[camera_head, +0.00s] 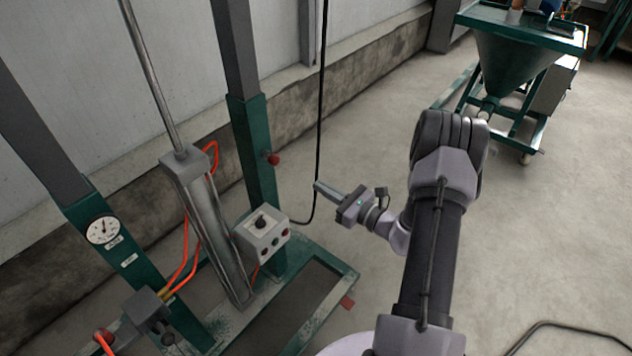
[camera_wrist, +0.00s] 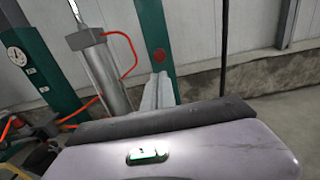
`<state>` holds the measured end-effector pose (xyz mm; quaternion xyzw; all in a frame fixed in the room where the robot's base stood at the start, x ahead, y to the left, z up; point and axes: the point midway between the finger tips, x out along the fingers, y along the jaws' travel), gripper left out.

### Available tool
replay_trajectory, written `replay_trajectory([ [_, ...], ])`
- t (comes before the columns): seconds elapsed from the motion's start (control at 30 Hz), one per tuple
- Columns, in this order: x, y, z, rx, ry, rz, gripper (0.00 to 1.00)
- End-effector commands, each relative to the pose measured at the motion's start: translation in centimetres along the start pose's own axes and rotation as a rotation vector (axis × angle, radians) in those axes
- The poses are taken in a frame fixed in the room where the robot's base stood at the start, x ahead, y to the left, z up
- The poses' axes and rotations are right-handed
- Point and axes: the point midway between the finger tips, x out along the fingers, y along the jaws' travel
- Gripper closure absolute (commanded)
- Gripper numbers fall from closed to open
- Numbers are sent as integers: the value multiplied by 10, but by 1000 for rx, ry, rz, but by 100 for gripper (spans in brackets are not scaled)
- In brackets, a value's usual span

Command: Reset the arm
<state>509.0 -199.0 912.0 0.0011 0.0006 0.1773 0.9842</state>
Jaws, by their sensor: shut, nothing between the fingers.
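My arm rises from the bottom of the head view, bends at a dark elbow and runs down to the left. My gripper (camera_head: 322,188) is at its end, pointing left towards the green press frame (camera_head: 262,165). The fingers are together with nothing seen between them. In the wrist view, the grey gripper body fills the bottom and the pale fingers (camera_wrist: 158,92) stick out beyond it, in front of a green post. The gripper looks apart from the frame, though the exact gap is hard to judge.
A control box (camera_head: 262,234) with knobs, a grey cylinder (camera_head: 208,225) with orange hoses and a pressure gauge (camera_head: 102,230) are on the frame. A black cable (camera_head: 319,110) hangs behind my gripper. A green hopper machine (camera_head: 515,65) stands at the back right. Floor on the right is mostly clear.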

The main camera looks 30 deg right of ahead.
Motion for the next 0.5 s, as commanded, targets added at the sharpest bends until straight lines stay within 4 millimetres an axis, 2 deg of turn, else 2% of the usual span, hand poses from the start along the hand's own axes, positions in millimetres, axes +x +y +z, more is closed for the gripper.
replay_trajectory([
  [0.37, 0, 0, 0, -1, 0, 1, 100],
  [0.43, 5, 8, 8, -17, 3, 33, 100],
  [0.47, 10, 16, 17, -35, 7, 68, 100],
  [0.5, 18, 34, 33, -71, 15, 138, 100],
])
